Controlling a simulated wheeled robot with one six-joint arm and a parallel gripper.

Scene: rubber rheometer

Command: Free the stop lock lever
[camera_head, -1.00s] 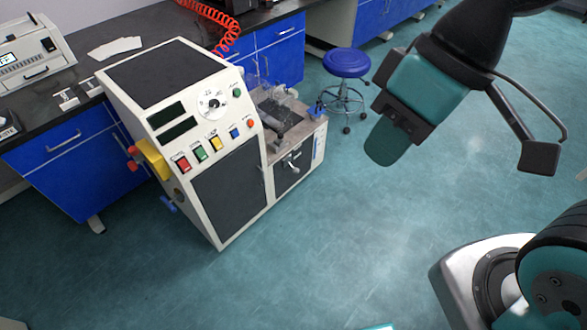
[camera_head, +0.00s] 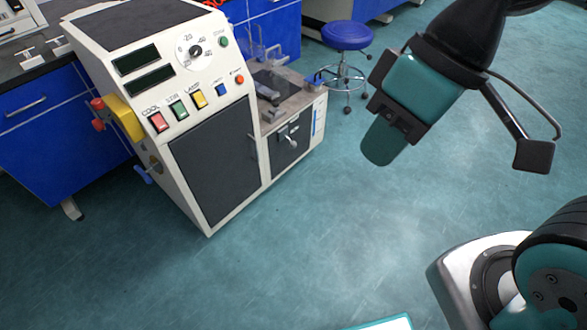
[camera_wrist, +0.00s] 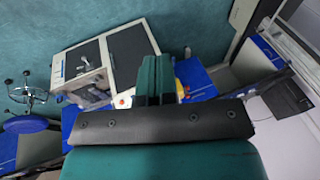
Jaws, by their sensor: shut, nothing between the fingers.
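The rubber rheometer (camera_head: 185,105) is a cream cabinet with dark panels and coloured buttons, at left in the head view; it also shows in the wrist view (camera_wrist: 105,58). A small silver lever (camera_head: 290,138) sits on its lower right dark panel. A blue handle (camera_head: 143,174) and a yellow block (camera_head: 124,119) with red knobs are on its left side. I cannot tell for certain which is the stop lock lever. My gripper (camera_head: 383,142) is shut and empty, in the air right of the machine and apart from it. Its closed teal fingers show in the wrist view (camera_wrist: 154,75).
A blue stool (camera_head: 346,36) stands behind, between the machine and my arm. Blue cabinets (camera_head: 60,125) with a dark worktop are at left and behind. The teal floor (camera_head: 320,230) in front of the machine is clear.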

